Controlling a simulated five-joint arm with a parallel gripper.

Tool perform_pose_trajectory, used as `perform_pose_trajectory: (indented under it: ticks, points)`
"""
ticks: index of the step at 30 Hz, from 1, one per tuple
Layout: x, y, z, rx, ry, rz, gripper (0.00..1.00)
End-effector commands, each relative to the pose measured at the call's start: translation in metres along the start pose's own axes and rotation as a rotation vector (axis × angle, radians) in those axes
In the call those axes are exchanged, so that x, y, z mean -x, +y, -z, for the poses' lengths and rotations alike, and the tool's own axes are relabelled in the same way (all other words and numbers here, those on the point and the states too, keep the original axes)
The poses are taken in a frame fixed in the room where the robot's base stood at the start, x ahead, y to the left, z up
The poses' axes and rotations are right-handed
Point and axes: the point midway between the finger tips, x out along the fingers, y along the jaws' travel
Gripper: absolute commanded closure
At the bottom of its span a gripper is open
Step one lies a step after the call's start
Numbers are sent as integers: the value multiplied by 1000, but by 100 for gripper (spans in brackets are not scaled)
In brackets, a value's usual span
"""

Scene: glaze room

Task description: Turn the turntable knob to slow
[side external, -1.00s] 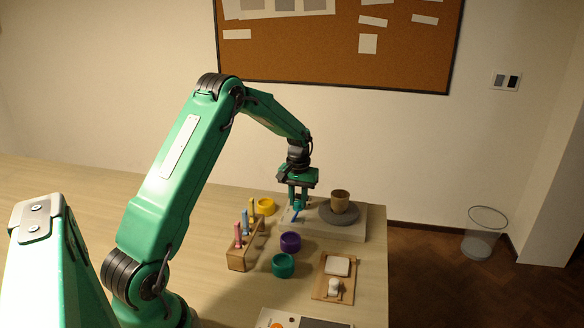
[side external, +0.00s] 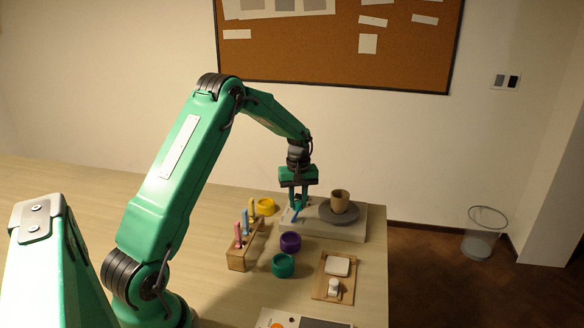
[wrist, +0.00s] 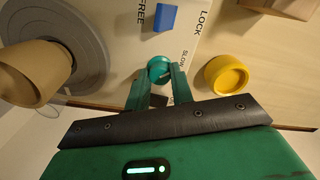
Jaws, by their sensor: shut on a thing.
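The turntable has a pale base (side external: 350,233), a grey round plate (side external: 357,215) and a brown pot (side external: 340,203) standing on the plate. In the wrist view, the teal round knob (wrist: 158,67) sits on the base's labelled face, with the word SLOW (wrist: 183,57) close beside it. My gripper (wrist: 160,76) is shut on the knob, its two fingers on either side of it. The fingers hide part of the knob and the face below, so I cannot tell its setting. A blue switch (wrist: 166,18) lies between the words FREE and LOCK. My gripper (side external: 297,208) points down at the base's left end.
A yellow bowl (side external: 266,206) is left of the base. A purple bowl (side external: 290,242) and a green bowl (side external: 283,265) stand in front. A wooden rack (side external: 242,256) with coloured tools is front left. A board (side external: 323,284) with white pieces lies front right.

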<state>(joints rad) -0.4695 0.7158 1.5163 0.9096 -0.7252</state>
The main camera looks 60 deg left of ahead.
Motion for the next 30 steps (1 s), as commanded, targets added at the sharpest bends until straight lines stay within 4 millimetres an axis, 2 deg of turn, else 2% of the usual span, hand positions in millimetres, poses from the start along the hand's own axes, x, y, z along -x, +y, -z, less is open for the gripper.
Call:
perform_pose_trajectory:
  ticks: [6, 7, 10, 22, 30]
  points:
    - [0, 0, 0, 0, 1, -1, 100]
    - [0, 0, 0, 0, 1, -1, 73]
    - [0, 0, 0, -1, 1, -1, 55]
    - [3, 0, 0, -2, 1, -1, 55]
    - [28, 0, 0, -2, 3, -2, 55]
